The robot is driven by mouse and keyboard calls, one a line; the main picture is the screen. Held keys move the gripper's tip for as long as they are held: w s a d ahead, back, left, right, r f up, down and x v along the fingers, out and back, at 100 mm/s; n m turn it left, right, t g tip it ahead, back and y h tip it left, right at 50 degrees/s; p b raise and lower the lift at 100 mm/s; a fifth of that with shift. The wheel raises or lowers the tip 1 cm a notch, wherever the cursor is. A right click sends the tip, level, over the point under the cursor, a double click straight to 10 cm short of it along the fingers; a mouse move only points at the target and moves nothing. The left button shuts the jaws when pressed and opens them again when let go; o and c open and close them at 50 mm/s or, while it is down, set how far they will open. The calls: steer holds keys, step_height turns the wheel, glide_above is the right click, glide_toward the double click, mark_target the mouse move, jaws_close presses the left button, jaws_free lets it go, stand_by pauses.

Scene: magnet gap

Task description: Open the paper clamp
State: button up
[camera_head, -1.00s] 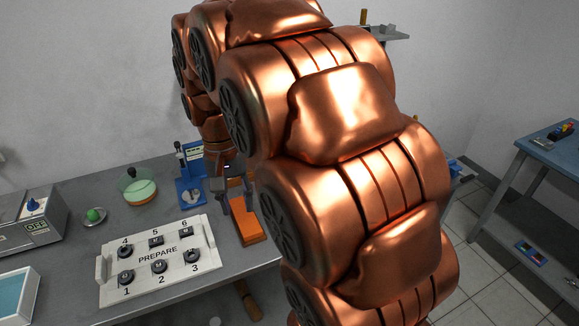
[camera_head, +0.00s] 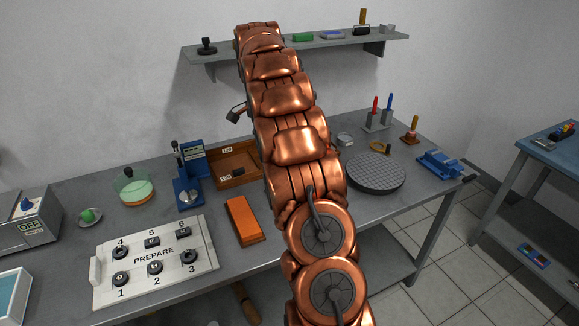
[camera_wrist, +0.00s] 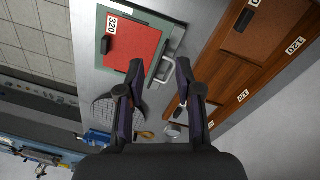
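In the wrist view, a red sheet (camera_wrist: 134,45) lies on a teal board labelled 320, with a black block (camera_wrist: 107,45) on its left part. A bent pale metal bar (camera_wrist: 170,68) runs along the board's right edge; it may be the paper clamp, but I cannot tell for sure. My gripper (camera_wrist: 160,68) is open and empty. Its fingertips show over the lower right of the board, apart from it as far as I can see. In the head view my arm hides the board; a small dark part beside the arm may be my gripper.
A wooden tray (camera_head: 219,169) lies behind the orange block (camera_head: 243,221). A grey round plate (camera_head: 375,173) and blue vise (camera_head: 440,164) are at the right. A PREPARE button panel (camera_head: 155,262) is at the front left. A wall shelf (camera_head: 335,40) hangs behind my arm.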

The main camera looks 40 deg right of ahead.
steer(key=d+f+m, duration=0.1)
steer(key=d+f, duration=0.1)
steer(key=d, duration=0.2)
steer(key=w+d+f+m, duration=0.1)
steer(key=d+f+m, duration=0.1)
steer(key=d+f, duration=0.1)
steer(key=d+f+m+b, duration=0.1)
steer(key=d+f, duration=0.1)
steer(key=d, duration=0.2)
steer(key=shift+w+d+f+t, duration=0.15)
steer(key=shift+w+d+t, duration=0.15)
steer(key=shift+w, duration=0.1)
steer(key=shift+s+f+p, duration=0.1)
steer(key=shift+f+p, duration=1.1)
steer(key=shift+f, duration=2.75)
steer(key=shift+c, duration=0.4)
jaws_close()
